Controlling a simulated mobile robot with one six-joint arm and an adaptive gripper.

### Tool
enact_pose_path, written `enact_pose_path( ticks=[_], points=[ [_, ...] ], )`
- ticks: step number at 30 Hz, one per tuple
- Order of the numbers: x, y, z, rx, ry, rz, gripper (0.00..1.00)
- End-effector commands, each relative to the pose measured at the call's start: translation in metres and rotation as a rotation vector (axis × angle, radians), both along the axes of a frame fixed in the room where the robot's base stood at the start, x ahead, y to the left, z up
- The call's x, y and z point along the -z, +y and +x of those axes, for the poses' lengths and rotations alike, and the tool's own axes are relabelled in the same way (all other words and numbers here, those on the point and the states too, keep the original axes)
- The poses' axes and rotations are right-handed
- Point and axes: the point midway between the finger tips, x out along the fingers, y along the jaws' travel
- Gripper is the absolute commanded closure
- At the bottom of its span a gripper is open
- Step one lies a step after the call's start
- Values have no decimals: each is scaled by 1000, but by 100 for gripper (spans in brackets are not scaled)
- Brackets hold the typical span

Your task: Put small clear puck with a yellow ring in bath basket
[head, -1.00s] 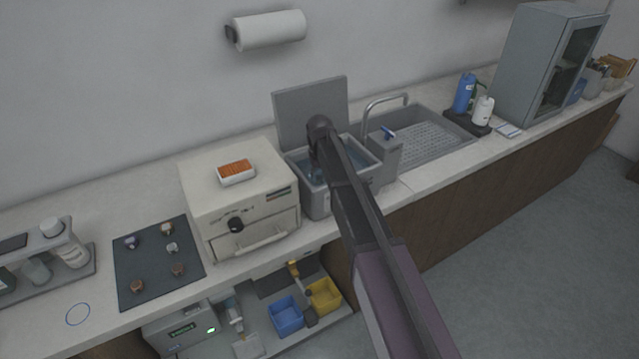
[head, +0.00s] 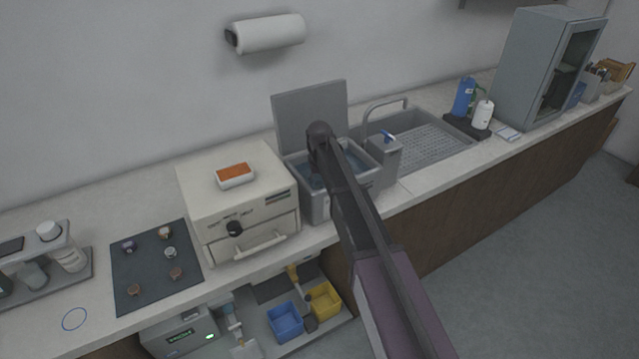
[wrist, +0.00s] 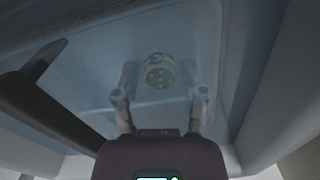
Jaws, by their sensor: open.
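A small round puck with a yellow ring (wrist: 159,72) shows in the wrist view, blurred, at the bottom of the bath. My gripper (wrist: 165,88) is open, its two fingers reaching down into the bath on either side of the puck's place in the picture. I cannot tell whether the fingers touch it. The grey bath (head: 318,206) stands on the counter in the head view with its lid (head: 300,112) raised behind it. My arm covers part of its opening. The basket cannot be told clearly from the bath's inside, nor whether the puck lies in it.
A cream press (head: 215,215) with an orange-topped box (head: 234,175) stands left of the bath. A grey control unit (head: 385,155) and sink (head: 430,140) are to its right. A dark mat (head: 150,275) holds several small pucks. Blue (head: 285,320) and yellow (head: 323,300) bins sit below.

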Motion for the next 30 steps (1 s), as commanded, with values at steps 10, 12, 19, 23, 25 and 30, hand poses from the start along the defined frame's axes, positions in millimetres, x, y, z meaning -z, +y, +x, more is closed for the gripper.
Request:
enact_pose_path(
  ticks=[10, 12, 19, 23, 25, 30],
  points=[
    [-7, 0, 0, -1, 0, 0, 45],
    [-11, 1, 0, -1, 0, 0, 45],
    [-29, 1, 0, -1, 0, 0, 45],
    [-40, 1, 0, -1, 0, 0, 45],
    [-46, 1, 0, -1, 0, 0, 45],
    [-60, 1, 0, -1, 0, 0, 45]
  ],
)
